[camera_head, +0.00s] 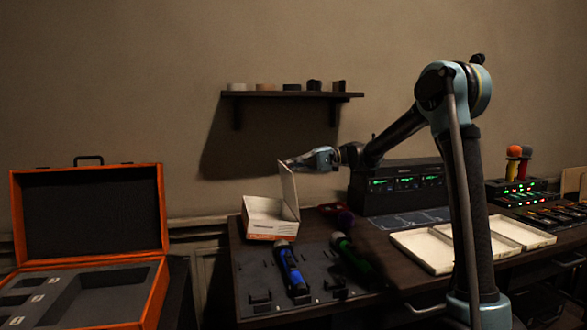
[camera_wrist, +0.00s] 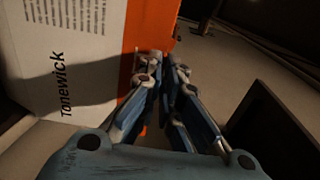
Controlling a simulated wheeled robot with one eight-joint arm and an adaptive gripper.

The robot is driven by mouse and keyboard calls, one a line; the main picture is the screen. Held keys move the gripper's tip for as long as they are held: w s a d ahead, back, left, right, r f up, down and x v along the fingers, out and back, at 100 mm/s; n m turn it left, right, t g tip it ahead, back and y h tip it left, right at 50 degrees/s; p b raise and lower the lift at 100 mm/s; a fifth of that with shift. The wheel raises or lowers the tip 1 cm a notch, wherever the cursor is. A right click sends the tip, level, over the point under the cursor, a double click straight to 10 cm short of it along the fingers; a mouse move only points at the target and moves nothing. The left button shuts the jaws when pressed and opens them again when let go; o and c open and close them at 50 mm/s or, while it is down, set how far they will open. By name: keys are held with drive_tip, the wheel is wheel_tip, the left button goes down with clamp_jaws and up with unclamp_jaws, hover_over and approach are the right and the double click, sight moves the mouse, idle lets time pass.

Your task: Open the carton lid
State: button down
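The white carton (camera_head: 271,218) with an orange stripe stands on the desk's left part. Its lid (camera_head: 289,188) is raised, standing nearly upright along the carton's right side. My gripper (camera_head: 288,162) is at the lid's top edge, reaching in from the right. In the wrist view the printed lid (camera_wrist: 75,50), with its orange band, fills the upper left. My gripper's fingers (camera_wrist: 165,62) lie close together in front of the orange band, with nothing visible between them. I cannot tell whether they touch the lid.
Blue (camera_head: 290,268) and green (camera_head: 350,255) microphones lie on a dark foam tray right of and before the carton. Pale trays (camera_head: 425,250) and a rack unit (camera_head: 400,184) are farther right. An open orange case (camera_head: 158,280) stands at left. A wall shelf (camera_head: 290,94) hangs above.

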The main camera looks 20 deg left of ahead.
drive_tip(key=c, duration=1.8)
unclamp_jaws()
wheel_tip(320, 180, up, 10)
drive_tip(key=shift+w, duration=0.1)
